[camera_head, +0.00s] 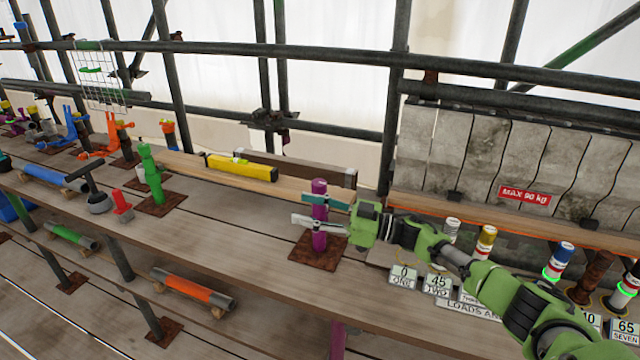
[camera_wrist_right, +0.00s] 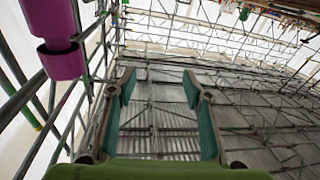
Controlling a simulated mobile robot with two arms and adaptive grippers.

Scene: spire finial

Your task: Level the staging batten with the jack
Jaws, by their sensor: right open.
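The staging batten (camera_head: 280,184) is a long pale wooden beam lying along the back of the platform, with a yellow spirit level (camera_head: 240,167) on it. Its right end is close to a purple jack post (camera_head: 319,242), which stands upright on a rusty base plate (camera_head: 308,259). My right gripper (camera_head: 302,209) is open; its two fingers overlap the post in the head view. In the right wrist view, the gap between the fingers (camera_wrist_right: 160,85) is empty, and a purple post (camera_wrist_right: 65,62) shows left of them. My left gripper is not in view.
Number cards (camera_head: 403,277) and coloured cylinders stand at right under grey slabs (camera_head: 490,155). Scaffold rails cross behind. The platform's front middle is clear.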

